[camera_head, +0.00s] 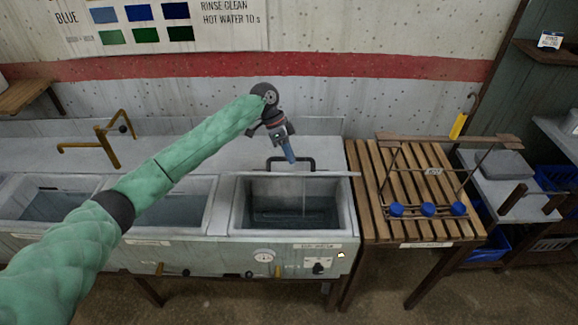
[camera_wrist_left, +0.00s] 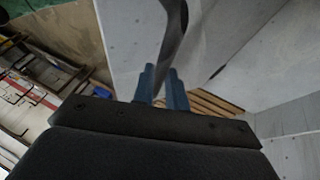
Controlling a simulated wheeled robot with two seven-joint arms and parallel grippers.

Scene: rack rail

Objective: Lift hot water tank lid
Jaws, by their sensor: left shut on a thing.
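The hot water tank (camera_head: 236,212) is the right-hand basin of the metal unit, and its inside and water show. Its grey lid (camera_head: 335,174) appears as a thin, nearly edge-on strip at the back of the opening, with a dark U-shaped handle (camera_head: 313,164) above it. My left gripper (camera_head: 290,155) reaches in from the left, its blue fingers shut on the handle. In the left wrist view the dark handle (camera_wrist_left: 172,45) passes between the blue fingers (camera_wrist_left: 161,78), beside a pale grey panel. My right gripper is not in view.
Two more basins (camera_head: 158,203) lie left of the tank. A brass tap (camera_head: 108,145) stands behind them. A slatted wooden table (camera_head: 360,195) on the right holds a rack with blue-capped ends (camera_head: 428,209). A yellow-handled hook (camera_head: 458,126) hangs above it.

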